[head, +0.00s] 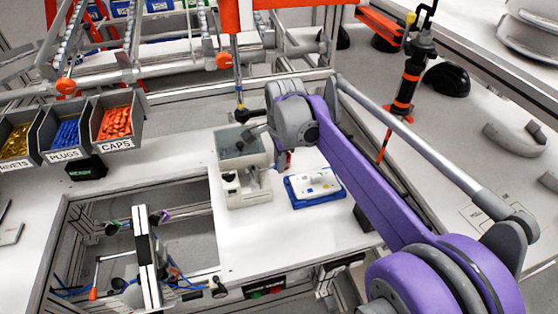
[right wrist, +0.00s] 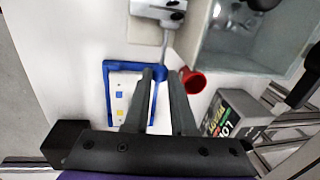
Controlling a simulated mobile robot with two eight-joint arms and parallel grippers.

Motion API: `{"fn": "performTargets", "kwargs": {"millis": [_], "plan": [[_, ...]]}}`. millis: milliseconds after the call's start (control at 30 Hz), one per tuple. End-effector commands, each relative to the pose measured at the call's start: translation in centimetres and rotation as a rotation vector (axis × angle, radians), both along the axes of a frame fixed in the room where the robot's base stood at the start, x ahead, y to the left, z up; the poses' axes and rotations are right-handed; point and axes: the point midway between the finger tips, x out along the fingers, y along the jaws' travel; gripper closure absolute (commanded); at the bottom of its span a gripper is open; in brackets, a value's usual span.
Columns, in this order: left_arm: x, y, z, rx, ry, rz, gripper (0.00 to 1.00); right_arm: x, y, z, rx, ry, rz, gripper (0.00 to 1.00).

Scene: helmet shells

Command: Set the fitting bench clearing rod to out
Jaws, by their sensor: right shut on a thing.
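My right gripper (right wrist: 161,74) is shut, its two dark fingers showing from the wrist. A thin grey rod (right wrist: 170,47) runs from the white fitting-bench unit (right wrist: 158,9) to the fingertips; it looks like the clearing rod, and the grip point is hard to see. In the head view the unit (head: 247,193) stands on the white bench, with a clear-walled box (head: 238,143) at its back. My right arm's wrist hides the fingertips there. How far out the rod is cannot be read. My left gripper is not in view.
A blue tray with a white part (head: 315,186) lies right of the unit. A red cup (right wrist: 192,81) and a printed box (right wrist: 236,117) are close to my right fingers. Bins of rivets, plugs and caps (head: 116,124) stand at left.

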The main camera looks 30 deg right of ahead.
Motion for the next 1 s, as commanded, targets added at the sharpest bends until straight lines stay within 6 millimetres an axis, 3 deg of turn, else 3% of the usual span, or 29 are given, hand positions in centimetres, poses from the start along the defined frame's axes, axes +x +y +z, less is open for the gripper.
{"fn": "performTargets", "kwargs": {"millis": [233, 467, 500, 667, 1000], "plan": [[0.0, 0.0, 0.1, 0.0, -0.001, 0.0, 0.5, -0.6, -2.7, 0.1, 0.0, -0.001, -0.003, 1.0], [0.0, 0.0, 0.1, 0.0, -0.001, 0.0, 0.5, -0.6, -2.7, 0.1, 0.0, -0.001, 0.001, 1.0], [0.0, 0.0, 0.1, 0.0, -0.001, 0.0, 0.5, -0.6, -2.7, 0.1, 0.0, -0.001, 0.001, 0.73], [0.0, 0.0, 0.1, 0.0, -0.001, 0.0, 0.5, -0.6, -2.7, 0.0, 0.0, -0.001, 0.0, 0.46], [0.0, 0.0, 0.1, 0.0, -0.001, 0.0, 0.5, -0.7, -2.7, 0.3, 0.0, 0.0, 0.0, 0.46]]}}
